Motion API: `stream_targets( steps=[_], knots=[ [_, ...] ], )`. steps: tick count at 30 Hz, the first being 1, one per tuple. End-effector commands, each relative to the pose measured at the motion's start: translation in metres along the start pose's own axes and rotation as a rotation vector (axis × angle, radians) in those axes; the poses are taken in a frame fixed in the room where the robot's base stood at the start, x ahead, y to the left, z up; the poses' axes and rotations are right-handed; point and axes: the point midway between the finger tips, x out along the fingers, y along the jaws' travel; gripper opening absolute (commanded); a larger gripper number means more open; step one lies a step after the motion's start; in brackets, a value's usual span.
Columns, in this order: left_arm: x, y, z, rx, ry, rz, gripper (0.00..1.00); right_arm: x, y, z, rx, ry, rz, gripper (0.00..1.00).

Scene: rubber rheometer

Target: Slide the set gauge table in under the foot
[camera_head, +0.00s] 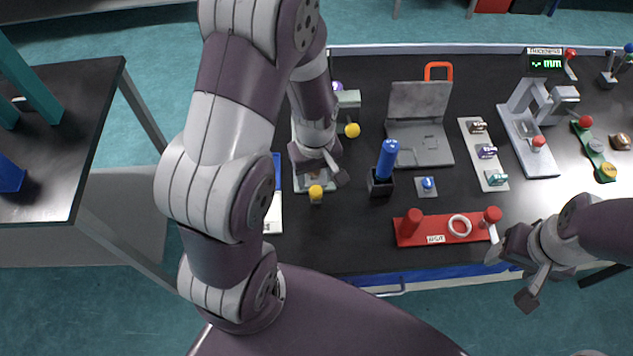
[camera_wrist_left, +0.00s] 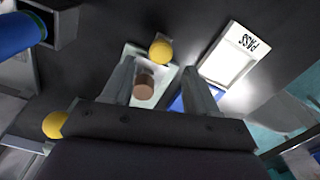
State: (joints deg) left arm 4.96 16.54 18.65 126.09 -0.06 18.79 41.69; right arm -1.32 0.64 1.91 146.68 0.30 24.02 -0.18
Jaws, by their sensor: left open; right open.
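At the left of the bench is a pale slide plate, which I take as the set gauge table (camera_head: 301,184), with a yellow knob (camera_head: 316,193) at its front. A brown disc (camera_wrist_left: 144,87) lies on the plate in the left wrist view. My left gripper (camera_head: 320,178) is open over the plate, its fingers on either side of the disc in the wrist picture; contact cannot be told. A grey-green head (camera_head: 348,98) and a second yellow knob (camera_head: 352,130) show behind it. The foot is hidden by my arm. My right gripper (camera_head: 508,279) is open and empty at the front right.
A white PASS tray (camera_wrist_left: 229,62) lies beside the plate. A blue-handled tool (camera_head: 387,160) stands in a dark holder to the right. A red rack (camera_head: 437,238) with a white ring is at the front. The thickness gauge (camera_head: 525,140) is further right. Dark bench is bare between the plate and rack.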

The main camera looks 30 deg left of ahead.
Motion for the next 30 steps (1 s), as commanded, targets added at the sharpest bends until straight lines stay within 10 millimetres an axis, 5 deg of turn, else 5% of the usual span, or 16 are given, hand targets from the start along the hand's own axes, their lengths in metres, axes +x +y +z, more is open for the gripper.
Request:
stream_targets(
  steps=[6,16,17,22,30],
  knots=[
    [0.037,0.0,0.0,0.001,0.0,-0.001,0.58,0.0,0.0,0.0,0.0,0.0,0.0,0.63],
    [0.045,0.0,0.0,0.001,0.001,0.001,0.58,0.0,0.0,0.0,0.0,0.0,0.0,0.63],
    [0.045,0.0,0.0,0.001,0.001,0.001,0.55,0.0,0.0,0.0,0.0,0.0,0.0,0.63],
    [0.045,0.0,0.0,0.002,0.001,0.001,0.0,0.0,0.0,0.0,0.0,0.0,0.0,0.63],
    [0.043,0.006,-0.021,-0.001,0.003,0.003,0.0,-0.004,0.0,-0.001,0.0,0.0,0.0,0.63]
  ],
)
